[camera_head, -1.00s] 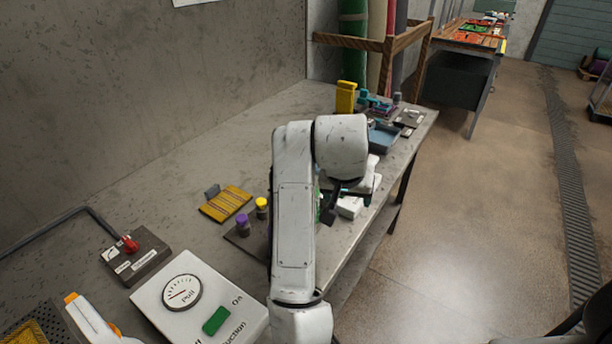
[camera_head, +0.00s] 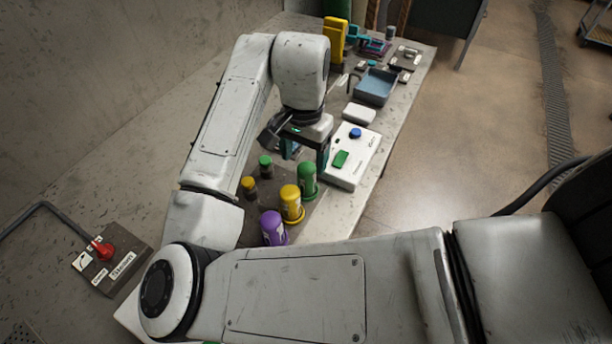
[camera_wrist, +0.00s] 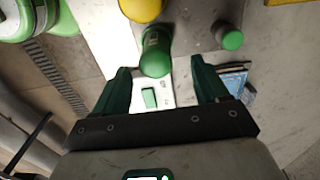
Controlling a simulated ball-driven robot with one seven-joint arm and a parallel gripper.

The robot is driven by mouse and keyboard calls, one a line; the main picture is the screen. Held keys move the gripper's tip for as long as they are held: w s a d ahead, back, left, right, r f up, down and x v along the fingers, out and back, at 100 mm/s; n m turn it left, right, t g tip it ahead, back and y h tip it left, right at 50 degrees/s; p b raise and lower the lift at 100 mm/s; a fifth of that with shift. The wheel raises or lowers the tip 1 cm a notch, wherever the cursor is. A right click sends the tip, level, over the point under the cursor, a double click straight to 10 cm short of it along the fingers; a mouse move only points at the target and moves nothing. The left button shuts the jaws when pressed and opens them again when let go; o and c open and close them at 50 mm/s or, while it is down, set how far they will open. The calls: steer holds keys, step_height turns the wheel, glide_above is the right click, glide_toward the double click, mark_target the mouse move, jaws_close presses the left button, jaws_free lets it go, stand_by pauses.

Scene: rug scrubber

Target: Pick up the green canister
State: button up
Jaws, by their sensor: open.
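The green canister (camera_head: 307,182) stands upright on a dark board, at the end of a row beside a yellow canister (camera_head: 291,205) and a purple canister (camera_head: 273,229). My gripper (camera_head: 307,158) is open and empty, pointing down close above and beside the green canister. In the wrist view, the green canister (camera_wrist: 157,50) shows just beyond the open fingertips (camera_wrist: 160,66), roughly centred between them. I cannot tell whether its top is between the fingers. A smaller green-capped vial (camera_head: 265,166) stands to its left and also shows in the wrist view (camera_wrist: 231,38).
A small yellow-capped vial (camera_head: 249,186) stands nearby. A white box with a green button and blue knob (camera_head: 345,172) lies right of the canister. A blue tray (camera_head: 376,87) and a yellow container (camera_head: 335,37) are farther back. The table's right edge is close.

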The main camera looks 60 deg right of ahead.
mark_target(306, 167)
steer(key=shift+s+f+p, duration=0.15)
steer(key=shift+f+p, duration=0.1)
steer(key=shift+f, duration=1.15)
steer(key=shift+s+f+p, duration=0.15)
steer(key=shift+f+p, duration=0.05)
steer(key=shift+f, duration=1.2)
steer(key=c, duration=1.2)
